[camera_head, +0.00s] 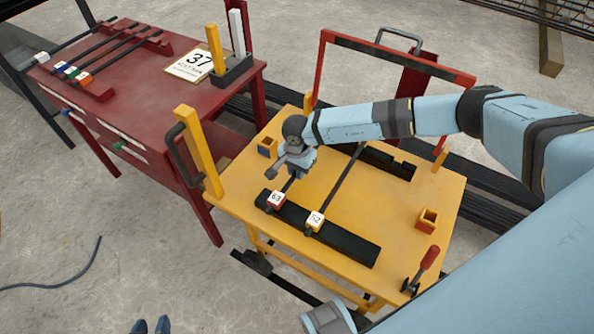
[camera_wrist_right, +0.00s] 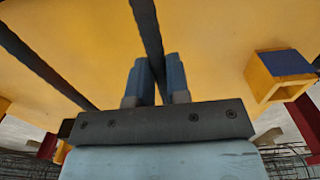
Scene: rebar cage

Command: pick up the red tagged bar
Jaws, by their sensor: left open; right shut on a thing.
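The red tagged bar (camera_head: 276,200), a dark bar with a white label reading 63 on a red tag, lies with its tagged end at the black notched rest on the yellow table. My right gripper (camera_head: 291,178) comes down over this bar behind its tag. In the right wrist view its blue fingers (camera_wrist_right: 157,82) are on either side of the dark bar (camera_wrist_right: 147,25), shut on it. I cannot tell whether the bar is lifted.
A second bar tagged 52 (camera_head: 315,221) lies just right of it. The red table (camera_head: 130,108) holds several tagged bars and a 37 sign.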

